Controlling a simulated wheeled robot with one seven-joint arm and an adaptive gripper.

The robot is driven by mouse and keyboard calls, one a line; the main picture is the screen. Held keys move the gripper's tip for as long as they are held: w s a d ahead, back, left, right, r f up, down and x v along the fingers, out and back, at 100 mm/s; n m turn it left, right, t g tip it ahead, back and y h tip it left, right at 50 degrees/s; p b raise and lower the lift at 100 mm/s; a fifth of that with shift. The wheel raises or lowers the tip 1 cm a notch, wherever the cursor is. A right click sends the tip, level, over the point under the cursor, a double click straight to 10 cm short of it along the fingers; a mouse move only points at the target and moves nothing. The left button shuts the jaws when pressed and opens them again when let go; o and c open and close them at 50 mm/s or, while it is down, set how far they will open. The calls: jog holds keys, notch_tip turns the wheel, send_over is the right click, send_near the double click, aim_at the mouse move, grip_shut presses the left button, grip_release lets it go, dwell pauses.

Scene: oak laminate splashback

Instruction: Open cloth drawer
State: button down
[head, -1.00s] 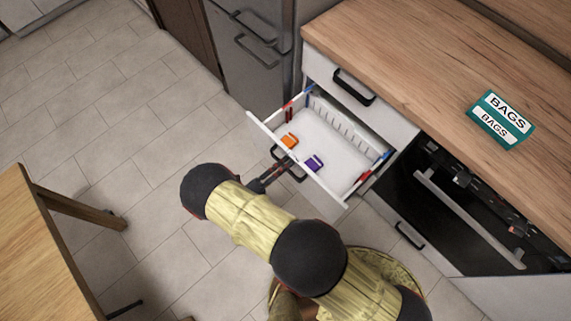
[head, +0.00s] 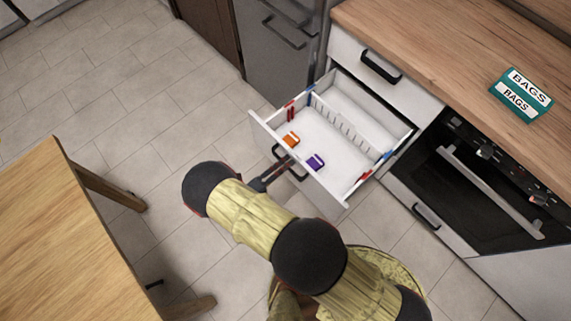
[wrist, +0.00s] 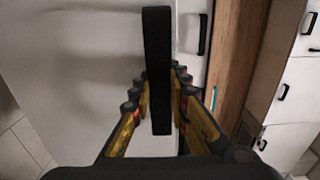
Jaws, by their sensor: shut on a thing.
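The drawer (head: 330,165) stands pulled out below the counter in the head view, white inside with a slotted divider. A small orange item (head: 290,140) and a small purple item (head: 316,161) lie in its front part. My gripper (head: 275,172) is at the drawer front, with its fingers at the black handle. In the wrist view the dark handle bar (wrist: 157,70) stands between the fingers of my gripper (wrist: 159,95), which are shut on it. The fingertips are partly hidden behind the handle.
A black oven (head: 480,185) is to the right, and a steel-fronted appliance (head: 275,60) to the left. A green BAGS box (head: 522,95) lies on the wooden counter (head: 430,50). A wooden table (head: 70,240) stands at left.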

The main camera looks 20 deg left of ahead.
jog(key=shift+s+f, duration=0.1)
dwell(0.3)
jog(key=c, duration=1.7)
grip_release()
